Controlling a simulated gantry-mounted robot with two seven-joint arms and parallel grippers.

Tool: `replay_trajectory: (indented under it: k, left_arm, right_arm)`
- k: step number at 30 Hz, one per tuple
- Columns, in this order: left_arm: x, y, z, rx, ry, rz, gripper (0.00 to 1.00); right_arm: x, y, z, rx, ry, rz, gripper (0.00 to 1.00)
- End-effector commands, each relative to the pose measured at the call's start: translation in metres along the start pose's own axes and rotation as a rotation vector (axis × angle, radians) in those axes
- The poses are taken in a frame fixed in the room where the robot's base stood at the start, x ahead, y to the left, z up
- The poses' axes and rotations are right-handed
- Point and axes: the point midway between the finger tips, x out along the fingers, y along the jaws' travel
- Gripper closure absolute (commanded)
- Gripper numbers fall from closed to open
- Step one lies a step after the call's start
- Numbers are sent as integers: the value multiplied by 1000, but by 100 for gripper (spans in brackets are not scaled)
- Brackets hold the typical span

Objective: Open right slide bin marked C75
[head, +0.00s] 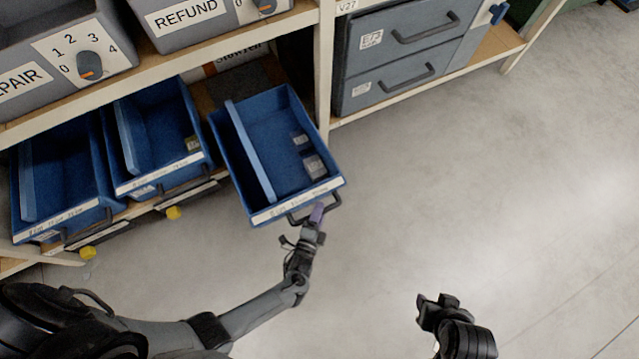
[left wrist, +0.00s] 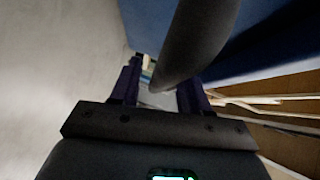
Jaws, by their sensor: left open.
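The right slide bin (head: 236,160) is a blue open tray with an inner divider and a pale label strip, too small to read for C75. It juts out from the shelf, well ahead of the two bins to its left. Its dark bar handle (head: 331,206) is at the front. My left gripper (head: 317,213) is at this handle, jaws open. In the left wrist view the dark handle (left wrist: 200,45) crosses close before the open left fingers (left wrist: 160,90), with the blue bin (left wrist: 270,45) behind. My right gripper (head: 437,302) hangs over the floor, away from the bins; its jaw state is unclear.
Small dark items (head: 314,165) lie in the right bin. Two more blue bins, the middle one (head: 124,150) and the left one (head: 24,205), sit on the shelf. A grey drawer unit (head: 390,75) stands right of the shelf post (head: 324,70). The floor (head: 500,190) is clear.

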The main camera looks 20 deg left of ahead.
Motion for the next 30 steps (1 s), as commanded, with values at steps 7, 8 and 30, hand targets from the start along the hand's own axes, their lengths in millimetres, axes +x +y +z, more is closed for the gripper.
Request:
replay_trajectory:
  k: [7,8,30]
  left_arm:
    - [-33,-3,-1,-1,0,4,54]
    - [-38,-3,-1,-1,0,4,54]
    - [-105,0,-2,-2,1,0,54]
  right_arm:
    - [-16,0,-5,4,1,-3,57]
    - [-18,0,-6,4,1,-3,57]
    - [-36,3,-11,-7,0,5,57]
